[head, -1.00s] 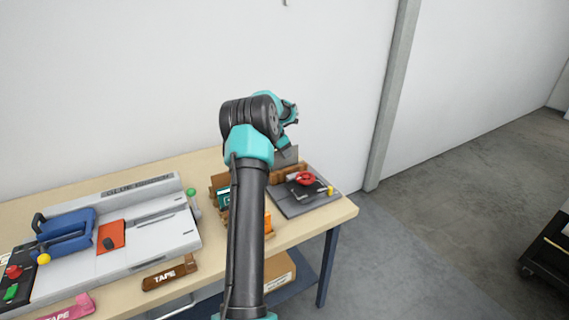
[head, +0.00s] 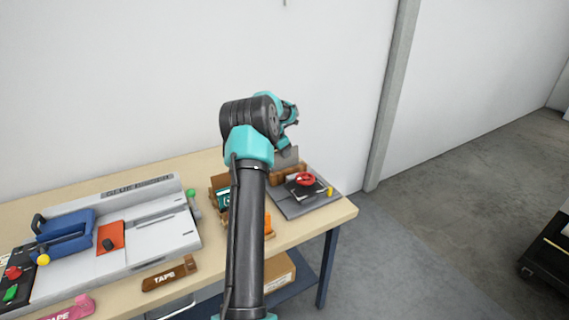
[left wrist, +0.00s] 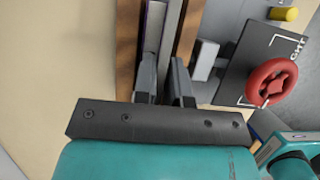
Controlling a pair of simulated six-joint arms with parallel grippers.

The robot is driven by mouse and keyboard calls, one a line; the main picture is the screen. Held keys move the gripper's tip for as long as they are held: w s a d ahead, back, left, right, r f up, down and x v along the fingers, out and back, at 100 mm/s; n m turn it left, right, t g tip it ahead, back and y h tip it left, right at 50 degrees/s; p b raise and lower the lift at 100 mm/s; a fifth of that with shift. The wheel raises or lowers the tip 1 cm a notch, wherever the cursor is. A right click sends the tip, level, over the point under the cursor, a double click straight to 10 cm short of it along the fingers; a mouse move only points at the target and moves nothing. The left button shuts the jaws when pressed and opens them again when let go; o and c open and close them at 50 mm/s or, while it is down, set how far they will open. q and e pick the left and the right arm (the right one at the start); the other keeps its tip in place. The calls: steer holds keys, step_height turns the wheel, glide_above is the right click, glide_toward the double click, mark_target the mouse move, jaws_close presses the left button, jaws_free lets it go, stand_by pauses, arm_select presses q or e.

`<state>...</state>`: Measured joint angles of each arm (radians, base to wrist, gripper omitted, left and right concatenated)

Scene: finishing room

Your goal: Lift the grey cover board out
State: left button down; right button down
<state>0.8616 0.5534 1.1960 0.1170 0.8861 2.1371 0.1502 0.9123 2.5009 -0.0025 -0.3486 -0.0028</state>
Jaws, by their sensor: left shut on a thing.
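The grey cover board (head: 287,158) stands on edge at the wooden holder (head: 289,173) near the back right of the table. In the left wrist view the board shows edge-on as a grey strip (left wrist: 168,35) between the holder's two brown walls (left wrist: 127,45). My left gripper (left wrist: 164,78) is shut on the board's upper edge. In the head view my left gripper (head: 287,146) is small and partly hidden by its own wrist. The board's lower part is hidden by the holder. My right gripper is in neither view.
Right of the holder, a grey mat (head: 312,206) carries a dark plate (head: 316,190) with a red ring (head: 305,179) and a yellow peg (head: 330,191). A small open box (head: 219,182) stands left. A white machine (head: 150,238) fills the table's left.

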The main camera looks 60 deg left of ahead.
arm_select(q)
steer(key=shift+d+f, duration=0.1)
steer(key=shift+f, duration=0.3)
step_height(320, 180, up, 10)
steer(key=shift+r, duration=0.2)
steer(key=shift+a, duration=0.2)
stand_by(0.4)
